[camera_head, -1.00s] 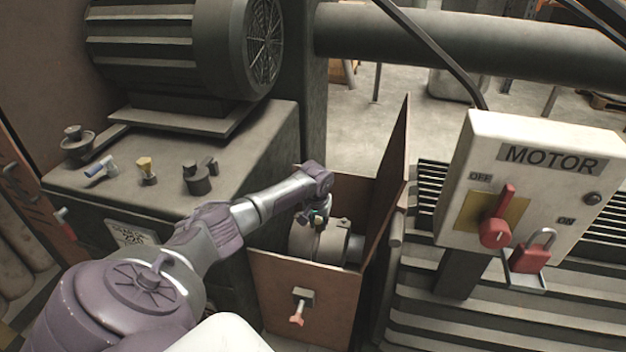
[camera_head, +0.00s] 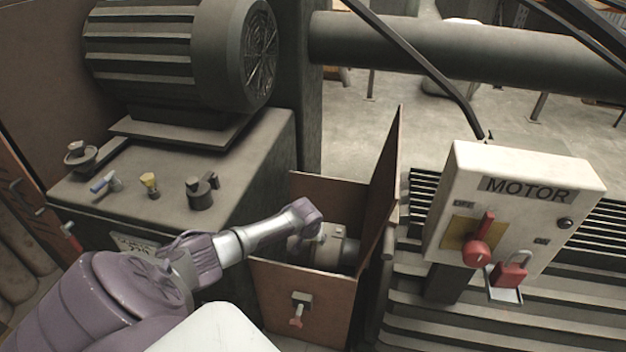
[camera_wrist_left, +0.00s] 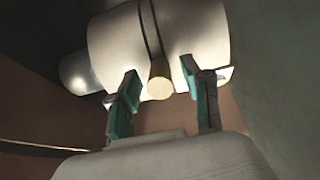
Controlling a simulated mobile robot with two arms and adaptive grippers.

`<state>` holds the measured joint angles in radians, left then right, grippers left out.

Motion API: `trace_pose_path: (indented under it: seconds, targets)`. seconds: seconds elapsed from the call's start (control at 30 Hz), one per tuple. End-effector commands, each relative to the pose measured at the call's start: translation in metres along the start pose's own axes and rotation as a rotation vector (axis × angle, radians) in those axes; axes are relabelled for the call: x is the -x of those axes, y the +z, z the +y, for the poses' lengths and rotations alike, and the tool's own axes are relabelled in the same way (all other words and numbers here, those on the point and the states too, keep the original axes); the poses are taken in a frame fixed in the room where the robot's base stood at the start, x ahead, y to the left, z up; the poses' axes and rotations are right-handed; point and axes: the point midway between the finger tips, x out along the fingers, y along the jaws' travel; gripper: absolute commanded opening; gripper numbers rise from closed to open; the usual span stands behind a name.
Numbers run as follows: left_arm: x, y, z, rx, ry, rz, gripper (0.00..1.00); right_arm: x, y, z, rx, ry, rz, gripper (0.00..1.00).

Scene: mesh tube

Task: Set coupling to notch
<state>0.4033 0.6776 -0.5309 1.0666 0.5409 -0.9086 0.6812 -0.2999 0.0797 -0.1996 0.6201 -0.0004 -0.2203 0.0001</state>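The coupling (camera_head: 335,248) is a pale metal cylinder on a shaft inside the open brown box. It also shows in the left wrist view (camera_wrist_left: 200,35), with a dark groove around it and a short brass-coloured knob (camera_wrist_left: 160,84) sticking out. My left gripper (camera_wrist_left: 160,95) is open, its two green-padded fingers on either side of the knob with gaps to it. I cannot tell whether the fingertips touch the coupling. In the head view the gripper is mostly hidden behind my left wrist. A notch cannot be made out. My right gripper is not in view.
The brown box (camera_head: 300,332) has a raised lid (camera_head: 385,190) at its right and a latch (camera_head: 299,308) in front. A MOTOR switch box (camera_head: 505,215) with a red lever and padlock stands right. A bench (camera_head: 235,165) with a motor and small tools is left.

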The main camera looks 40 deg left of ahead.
Motion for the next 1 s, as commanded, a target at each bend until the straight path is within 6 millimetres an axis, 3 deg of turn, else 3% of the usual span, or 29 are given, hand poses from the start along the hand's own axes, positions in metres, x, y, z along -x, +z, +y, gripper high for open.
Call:
trace_pose_path:
  seconds: [0.37, 0.8, 1.0]
  targets:
    - [0.011, -0.002, -0.001, 0.0, 0.001, 0.004, 0.49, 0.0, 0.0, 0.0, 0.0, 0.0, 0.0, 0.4]
    - [0.094, 0.0, 0.0, -0.003, 0.001, 0.003, 0.49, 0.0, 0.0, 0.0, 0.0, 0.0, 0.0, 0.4]
    - [0.116, 0.0, 0.0, -0.001, 0.001, 0.002, 0.49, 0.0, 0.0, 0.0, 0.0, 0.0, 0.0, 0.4]
